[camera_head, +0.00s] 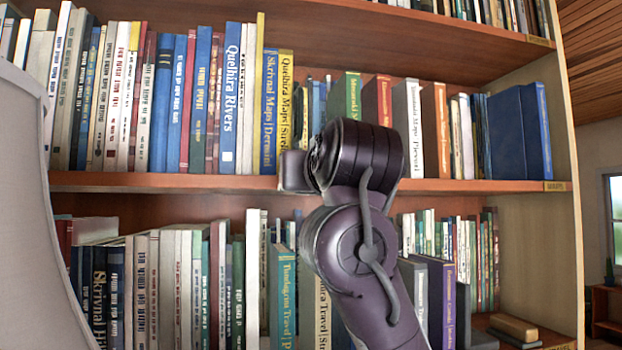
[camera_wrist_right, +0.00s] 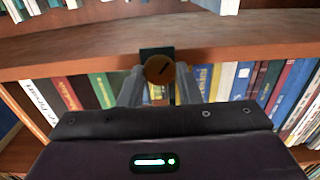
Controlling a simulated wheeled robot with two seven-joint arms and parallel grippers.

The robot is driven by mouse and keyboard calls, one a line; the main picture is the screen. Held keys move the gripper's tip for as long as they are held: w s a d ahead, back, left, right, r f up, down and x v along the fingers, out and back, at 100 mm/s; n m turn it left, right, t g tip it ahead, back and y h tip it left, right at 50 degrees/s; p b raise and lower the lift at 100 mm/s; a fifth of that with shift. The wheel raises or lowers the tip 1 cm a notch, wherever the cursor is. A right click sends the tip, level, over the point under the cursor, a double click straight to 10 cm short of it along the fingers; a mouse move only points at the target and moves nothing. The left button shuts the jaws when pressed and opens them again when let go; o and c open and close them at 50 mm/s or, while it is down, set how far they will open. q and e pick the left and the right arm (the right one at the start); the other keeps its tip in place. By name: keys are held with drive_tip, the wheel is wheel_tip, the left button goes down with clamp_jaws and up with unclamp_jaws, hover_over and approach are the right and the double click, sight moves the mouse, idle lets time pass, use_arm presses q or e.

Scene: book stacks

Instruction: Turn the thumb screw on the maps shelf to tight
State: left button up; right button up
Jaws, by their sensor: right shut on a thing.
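The thumb screw (camera_wrist_right: 160,69) is a round brass-coloured knob with a dark slanted line on its face. It sits on a dark plate (camera_wrist_right: 146,52) at the front edge of a wooden shelf (camera_wrist_right: 232,51) in the right wrist view. My right gripper (camera_wrist_right: 162,86) is shut on the thumb screw, with one grey finger on each side of it. In the head view, my right arm hides the screw and the gripper. The maps shelf (camera_head: 462,185) shows there as the middle board, with map books above it. My left gripper is not in view.
Upright books fill the rows above and below the shelf board, including a yellow Maps book (camera_head: 286,85) and a large blue book (camera_head: 521,130). A pale curved shape (camera_head: 25,220) covers the left edge of the head view. Open room shows right of the bookcase.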

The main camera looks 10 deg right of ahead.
drive_tip(key=shift+d+f+m+b, duration=0.15)
drive_tip(key=shift+m+b, duration=2.2)
drive_tip(key=shift+m, duration=4.2)
drive_tip(key=shift+a+f+m+b, duration=0.1)
drive_tip(key=shift+m+b, duration=2.25)
drive_tip(key=shift+m, duration=4.2)
drive_tip(key=shift+d+m, duration=0.1)
drive_tip(key=shift+m, duration=0.2)
drive_tip(key=o, duration=0.9)
drive_tip(key=shift+w+f, duration=0.1)
drive_tip(key=shift+w, duration=0.05)
